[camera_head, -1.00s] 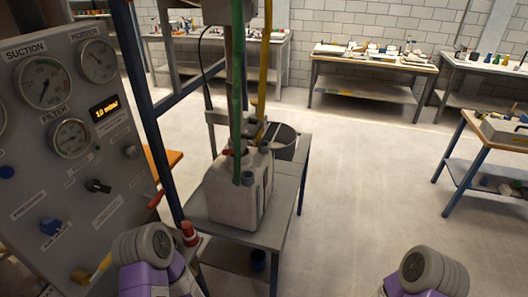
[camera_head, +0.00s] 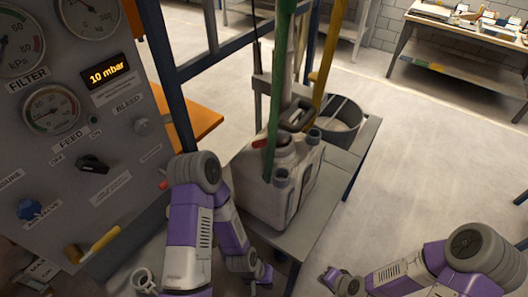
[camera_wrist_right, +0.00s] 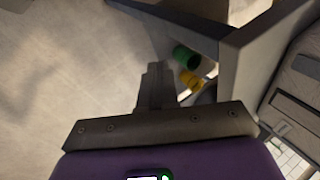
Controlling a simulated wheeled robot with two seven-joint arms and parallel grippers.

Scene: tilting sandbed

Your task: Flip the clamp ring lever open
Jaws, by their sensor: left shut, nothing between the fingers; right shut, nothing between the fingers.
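I cannot make out a clamp ring or its lever in either view. A grey-white canister (camera_head: 272,195) with a dark top handle stands on the grey stand (camera_head: 330,205); a small red piece (camera_head: 262,143) shows at its top. My left gripper (camera_head: 264,274) is small and low in the head view, in front of the canister, shut and apart from it. My right gripper (camera_wrist_right: 155,85) is shut and empty in the right wrist view, before a grey frame (camera_wrist_right: 270,40). Green (camera_wrist_right: 185,57) and yellow (camera_wrist_right: 191,80) cylindrical parts show beyond its fingers.
A control panel (camera_head: 120,150) with gauges and knobs stands close on the left, beside a blue post (camera_head: 165,75).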

